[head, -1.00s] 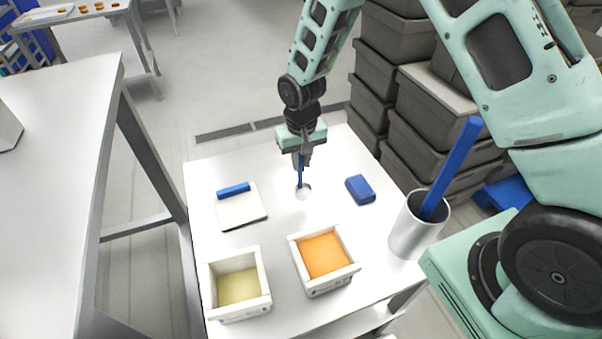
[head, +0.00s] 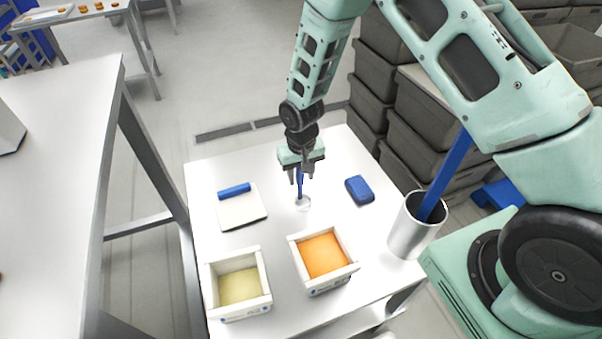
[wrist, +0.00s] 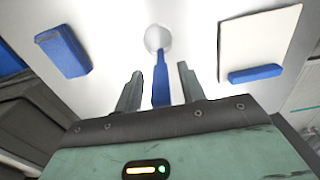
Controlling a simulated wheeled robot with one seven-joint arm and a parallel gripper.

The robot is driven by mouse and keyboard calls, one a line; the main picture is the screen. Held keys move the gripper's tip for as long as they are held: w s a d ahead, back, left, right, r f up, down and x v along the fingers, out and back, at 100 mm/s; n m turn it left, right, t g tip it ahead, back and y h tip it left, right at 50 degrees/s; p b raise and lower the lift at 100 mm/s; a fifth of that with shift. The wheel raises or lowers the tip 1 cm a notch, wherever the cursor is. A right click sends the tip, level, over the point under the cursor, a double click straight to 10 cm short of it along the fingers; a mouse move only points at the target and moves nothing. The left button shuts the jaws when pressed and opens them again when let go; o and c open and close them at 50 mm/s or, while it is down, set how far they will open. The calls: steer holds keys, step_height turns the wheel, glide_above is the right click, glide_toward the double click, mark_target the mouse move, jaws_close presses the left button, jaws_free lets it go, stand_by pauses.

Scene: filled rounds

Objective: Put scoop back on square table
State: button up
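The scoop has a blue handle (wrist: 160,88) and a pale round bowl (wrist: 157,38). In the head view its bowl (head: 303,204) is on or just at the top of the white square table (head: 285,225), between the scraper and the blue block. My gripper (head: 302,176) is low over the table at the handle end. In the wrist view its two fingers (wrist: 160,82) are apart, one on each side of the handle, with gaps showing. The far end of the handle is hidden by my gripper, and I cannot tell how tilted the handle is.
A blue-handled scraper (head: 240,210) lies left, a blue block (head: 360,190) right. Two white boxes, one with yellow (head: 212,290) and one with orange contents (head: 352,268), stand in front. A metal cup (head: 410,235) holds a blue stick. Grey crates (head: 385,85) are stacked behind.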

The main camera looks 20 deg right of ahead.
step_height(320, 180, up, 12)
steer(key=b, duration=0.4)
steer(key=s+a+r+n, duration=0.2)
steer(key=s+a+r, duration=0.15)
steer(key=s, duration=0.25)
steer(key=s+a+r+n, duration=0.1)
steer(key=s+a+r, duration=0.25)
steer(key=s, duration=0.25)
steer(key=s+r+n, duration=0.4)
steer(key=s, duration=1.2)
steer(key=shift+d+r+n+y+p, duration=0.15)
steer(key=shift+d+n+y+p, duration=0.15)
steer(key=shift+d+n, duration=0.1)
steer(key=shift+f+b, duration=0.8)
steer(key=shift+b, duration=0.05)
